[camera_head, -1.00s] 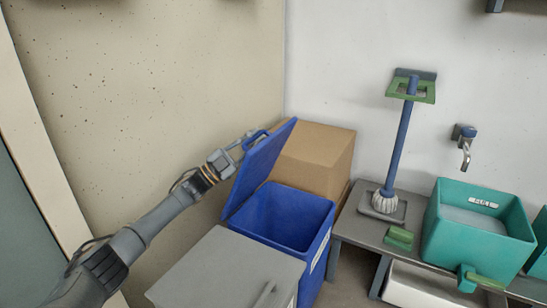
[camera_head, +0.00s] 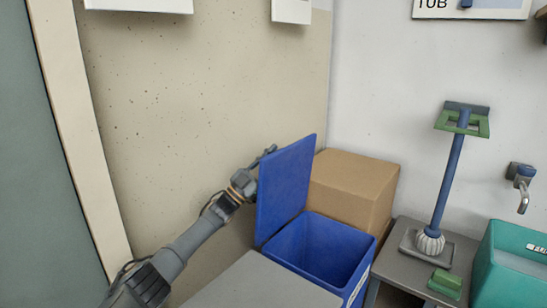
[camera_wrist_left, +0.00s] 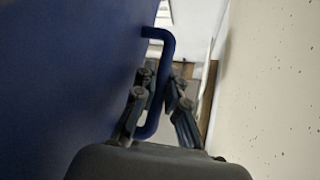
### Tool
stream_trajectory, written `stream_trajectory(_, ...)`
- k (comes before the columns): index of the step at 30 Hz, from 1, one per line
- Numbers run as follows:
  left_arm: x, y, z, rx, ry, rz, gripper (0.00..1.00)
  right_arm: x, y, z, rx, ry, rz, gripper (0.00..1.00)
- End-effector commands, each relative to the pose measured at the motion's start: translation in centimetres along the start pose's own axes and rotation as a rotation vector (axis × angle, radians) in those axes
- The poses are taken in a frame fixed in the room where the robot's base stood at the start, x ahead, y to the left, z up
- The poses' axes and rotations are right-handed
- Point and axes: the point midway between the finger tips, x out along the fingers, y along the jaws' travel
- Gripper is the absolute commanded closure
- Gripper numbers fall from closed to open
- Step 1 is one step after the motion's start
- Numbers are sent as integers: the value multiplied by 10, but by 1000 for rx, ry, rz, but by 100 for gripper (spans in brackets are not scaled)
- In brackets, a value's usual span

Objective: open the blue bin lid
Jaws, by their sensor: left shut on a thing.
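The blue bin (camera_head: 318,252) stands open in the head view, its inside showing and empty as far as I can see. Its blue lid (camera_head: 286,188) is raised about upright at the bin's left side. My left gripper (camera_head: 266,157) is behind the lid, near its top edge, and partly hidden by it. In the left wrist view, the lid (camera_wrist_left: 70,80) fills the left side. There my left gripper (camera_wrist_left: 160,98) is shut on the lid's blue handle (camera_wrist_left: 168,55), with fingers on both sides of it. My right gripper is not in view.
A speckled wall (camera_head: 190,100) is close behind my left arm. A cardboard box (camera_head: 352,188) stands behind the bin. A grey-topped bin (camera_head: 262,284) is in front. At right are a grey bench (camera_head: 400,255), a mop-like tool (camera_head: 444,195) and a teal tub (camera_head: 512,265).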

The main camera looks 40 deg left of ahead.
Motion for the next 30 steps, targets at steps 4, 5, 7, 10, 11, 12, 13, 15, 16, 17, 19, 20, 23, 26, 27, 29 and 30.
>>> stream_trajectory(4, -1, 1, 2, 0, -5, 2, 82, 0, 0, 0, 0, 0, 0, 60)
stream_trajectory(5, -1, 1, 2, 1, -5, 2, 78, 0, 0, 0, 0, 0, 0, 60)
stream_trajectory(7, -1, 1, 2, 1, -4, 2, 78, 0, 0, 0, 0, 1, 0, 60)
stream_trajectory(10, -1, 1, 1, 1, -3, 2, 78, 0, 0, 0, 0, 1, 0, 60)
stream_trajectory(11, -1, 1, 1, 1, -3, 2, 78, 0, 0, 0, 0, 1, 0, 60)
stream_trajectory(12, 0, 1, 1, 1, -2, 2, 78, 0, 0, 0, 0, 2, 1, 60)
stream_trajectory(13, -1, 1, 1, 1, -2, 2, 78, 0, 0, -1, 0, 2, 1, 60)
stream_trajectory(15, -4, 1, 1, 1, -3, 2, 78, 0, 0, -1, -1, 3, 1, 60)
stream_trajectory(16, -6, 1, 2, 0, -4, 2, 78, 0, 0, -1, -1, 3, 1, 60)
stream_trajectory(17, -9, 2, 2, 0, -5, 2, 78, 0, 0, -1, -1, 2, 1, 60)
stream_trajectory(19, -20, 2, 2, 1, -7, 3, 78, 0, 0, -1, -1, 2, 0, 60)
stream_trajectory(20, -25, 1, 2, 1, -6, 3, 78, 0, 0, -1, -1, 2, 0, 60)
stream_trajectory(23, -43, 1, 2, 0, -8, 3, 78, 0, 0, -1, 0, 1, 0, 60)
stream_trajectory(26, -58, 1, 2, 0, -6, 2, 78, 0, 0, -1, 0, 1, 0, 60)
stream_trajectory(27, -63, 1, 2, -1, -6, 2, 78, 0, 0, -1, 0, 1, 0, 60)
stream_trajectory(29, -69, 1, 2, 0, -5, 2, 78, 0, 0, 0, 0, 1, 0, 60)
stream_trajectory(30, -72, 1, 1, 0, -5, 2, 78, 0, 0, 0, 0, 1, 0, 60)
